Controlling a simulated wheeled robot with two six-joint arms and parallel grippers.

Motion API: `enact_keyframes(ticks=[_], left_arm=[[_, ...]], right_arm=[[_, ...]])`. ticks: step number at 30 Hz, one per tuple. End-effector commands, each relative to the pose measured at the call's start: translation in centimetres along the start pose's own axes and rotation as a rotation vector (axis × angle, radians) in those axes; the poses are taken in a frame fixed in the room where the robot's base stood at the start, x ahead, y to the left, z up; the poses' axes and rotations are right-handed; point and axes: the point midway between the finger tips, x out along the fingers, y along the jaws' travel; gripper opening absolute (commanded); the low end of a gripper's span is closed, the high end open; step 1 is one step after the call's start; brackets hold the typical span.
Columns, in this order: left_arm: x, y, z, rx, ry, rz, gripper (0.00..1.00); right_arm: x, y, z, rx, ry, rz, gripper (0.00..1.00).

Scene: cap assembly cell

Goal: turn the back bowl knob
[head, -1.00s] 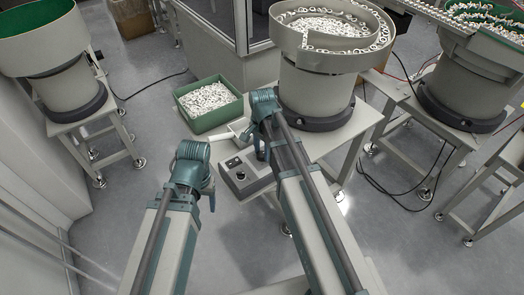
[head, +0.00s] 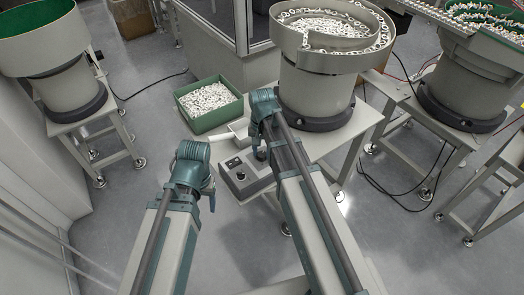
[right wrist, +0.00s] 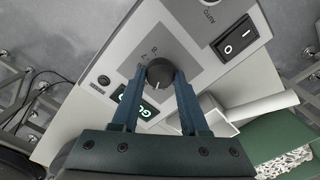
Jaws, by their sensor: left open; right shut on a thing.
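A grey control box (head: 247,180) stands on the table beside the back bowl (head: 316,88). In the right wrist view its black round knob (right wrist: 160,72) sits on a numbered dial on the panel (right wrist: 190,60). My right gripper (right wrist: 158,85) is shut on this knob, one finger at each side. In the head view the right gripper (head: 262,155) is over the box, and my arm hides the knob.
A black rocker switch (right wrist: 235,40) and a green lit display (right wrist: 130,98) flank the knob. A green bin (head: 209,106) of white parts and a white scoop (head: 229,134) are near the box. Other feeders stand left and right. Open floor lies left of the table.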

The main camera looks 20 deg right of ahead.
Motion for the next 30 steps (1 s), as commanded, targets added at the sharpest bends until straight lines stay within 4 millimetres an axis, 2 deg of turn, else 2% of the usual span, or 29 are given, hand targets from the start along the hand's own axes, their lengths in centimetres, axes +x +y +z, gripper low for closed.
enact_keyframes(ticks=[15, 30], left_arm=[[0.01, 0.00, 0.00, 0.000, 0.000, 0.000, 0.67], [0.01, 0.00, 0.00, 0.000, 0.000, 0.000, 0.67]], right_arm=[[0.01, -0.08, 0.03, -0.409, 0.000, 0.000, 0.00], [0.01, -0.10, 0.05, -0.553, 0.000, 0.000, 0.00]])
